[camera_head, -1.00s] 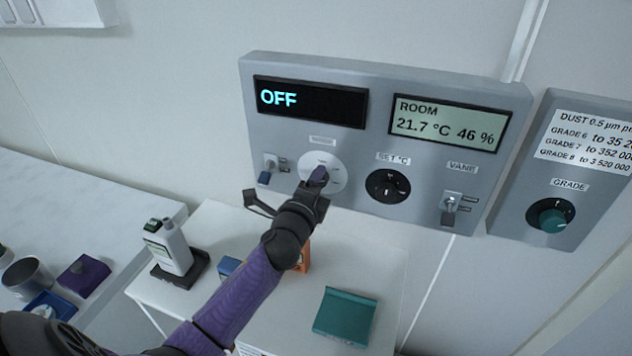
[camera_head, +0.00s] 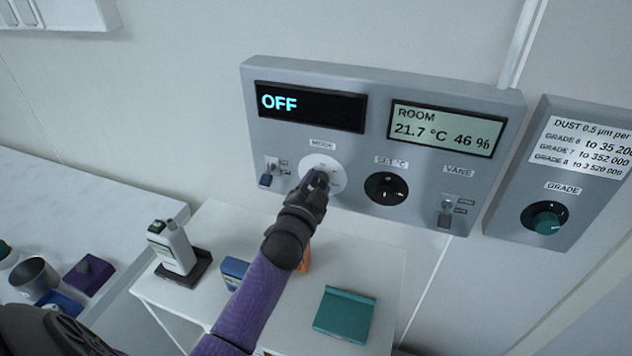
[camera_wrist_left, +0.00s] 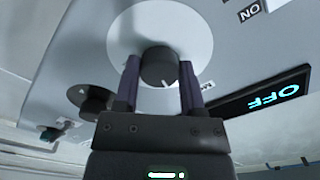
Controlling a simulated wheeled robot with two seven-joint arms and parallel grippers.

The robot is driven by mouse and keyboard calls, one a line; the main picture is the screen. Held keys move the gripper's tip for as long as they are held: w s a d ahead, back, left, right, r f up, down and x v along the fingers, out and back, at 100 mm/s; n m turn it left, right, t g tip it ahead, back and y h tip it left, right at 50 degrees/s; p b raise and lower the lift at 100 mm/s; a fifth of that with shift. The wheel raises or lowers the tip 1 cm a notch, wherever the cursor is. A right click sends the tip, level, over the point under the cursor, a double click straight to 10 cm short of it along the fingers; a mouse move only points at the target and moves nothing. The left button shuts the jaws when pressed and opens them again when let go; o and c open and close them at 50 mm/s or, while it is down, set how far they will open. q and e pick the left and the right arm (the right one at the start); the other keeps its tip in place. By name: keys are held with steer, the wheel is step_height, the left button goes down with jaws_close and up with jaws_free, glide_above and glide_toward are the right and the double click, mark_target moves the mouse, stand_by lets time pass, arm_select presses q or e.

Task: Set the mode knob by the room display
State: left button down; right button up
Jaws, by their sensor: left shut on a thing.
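The mode knob shows in the left wrist view as a dark round knob (camera_wrist_left: 158,67) on a white dial (camera_head: 322,165). The dial sits under the MODE label on the grey wall panel (camera_head: 375,90). My left gripper (camera_head: 320,178) is at the dial, and in the left wrist view its two fingers (camera_wrist_left: 160,84) are shut on the knob, one on each side. In the head view the gripper hides most of the knob. The room display (camera_head: 443,128) reads 21.7 °C and 46 %. The black display (camera_head: 311,106) reads OFF. My right gripper is not in view.
The SET °C knob (camera_head: 386,188) is close to the right of the dial. A small switch (camera_head: 268,173) is to its left, and the VANE switch (camera_head: 447,210) is further right. Below are a white table (camera_head: 215,225) with a teal item (camera_head: 344,314) and a handheld meter (camera_head: 176,247).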

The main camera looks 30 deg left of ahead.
arm_select(q)
steer(key=shift+n+p, duration=0.35)
steer(key=shift+n, duration=0.95)
steer(key=shift+f+n, duration=0.1)
steer(key=shift+n, duration=0.2)
steer(key=shift+c, duration=0.9)
jaws_free()
steer(key=p+v, duration=0.1)
steer(key=v, duration=0.9)
steer(key=shift+d, duration=0.1)
